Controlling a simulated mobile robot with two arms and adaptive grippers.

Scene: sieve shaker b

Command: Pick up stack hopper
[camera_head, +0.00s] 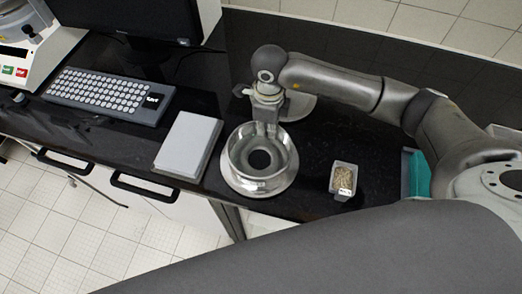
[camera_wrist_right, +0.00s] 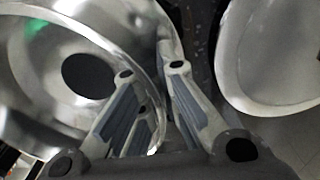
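The stack hopper, a shiny metal funnel-like ring with a dark central hole (camera_head: 236,158), stands on the black bench in the head view. It fills the left of the right wrist view (camera_wrist_right: 40,75). My right gripper (camera_head: 267,125) points down at the hopper's far rim. In the wrist view its two fingers (camera_wrist_right: 152,70) are apart, one over the hopper's inside and one outside, with the rim between them. I see no firm closing on the rim. My left gripper is not in view.
A pale round dish (camera_head: 301,108) lies behind my right gripper, also in the wrist view (camera_wrist_right: 275,65). A grey box (camera_head: 188,145) lies left of the hopper. A small container of grains (camera_head: 343,180) stands to the right. A keyboard (camera_head: 110,92) and monitor (camera_head: 135,15) are further left.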

